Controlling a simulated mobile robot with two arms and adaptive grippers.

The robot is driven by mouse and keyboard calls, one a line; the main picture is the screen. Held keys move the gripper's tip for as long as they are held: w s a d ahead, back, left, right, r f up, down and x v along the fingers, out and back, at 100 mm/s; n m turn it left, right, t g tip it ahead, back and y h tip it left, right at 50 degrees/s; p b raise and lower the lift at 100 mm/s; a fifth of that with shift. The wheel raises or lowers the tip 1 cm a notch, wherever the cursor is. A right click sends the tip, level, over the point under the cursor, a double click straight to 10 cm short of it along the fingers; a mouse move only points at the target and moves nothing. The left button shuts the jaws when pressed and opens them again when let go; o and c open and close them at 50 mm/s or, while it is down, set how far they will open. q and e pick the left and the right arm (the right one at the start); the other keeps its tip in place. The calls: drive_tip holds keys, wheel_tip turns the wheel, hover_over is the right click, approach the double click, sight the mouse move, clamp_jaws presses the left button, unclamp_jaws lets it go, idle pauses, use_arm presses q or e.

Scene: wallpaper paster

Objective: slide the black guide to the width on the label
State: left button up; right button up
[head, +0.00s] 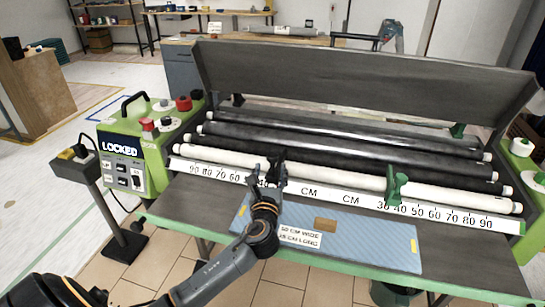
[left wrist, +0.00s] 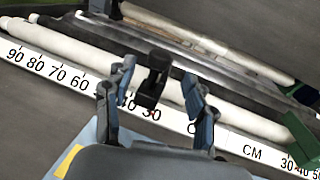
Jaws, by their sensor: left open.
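In the left wrist view the black guide (left wrist: 154,78) stands on the white scale (left wrist: 45,66) by the 30 mark. My left gripper (left wrist: 157,100) is open, with one finger on each side of the guide; gaps show between the fingers and the guide. In the head view my left gripper (head: 268,172) reaches over the scale (head: 455,217) and hides its middle-left numbers. There I cannot clearly separate the guide from the fingers. The label (head: 299,237) on the blue sheet seems to read 50 cm wide; its second line is less clear. My right gripper is out of view.
A green guide (head: 396,187) stands on the right half of the scale. White and black rollers (head: 340,145) run behind it under a raised grey cover (head: 360,80). The blue patterned sheet (head: 360,240) lies in front.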

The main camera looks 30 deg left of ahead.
sight(272, 159)
use_arm(q)
drive_tip(key=x, duration=0.7)
drive_tip(key=shift+w+a+f, duration=0.1)
drive_tip(key=shift+w+a, duration=0.05)
drive_tip(key=shift+w, duration=0.15)
clamp_jaws()
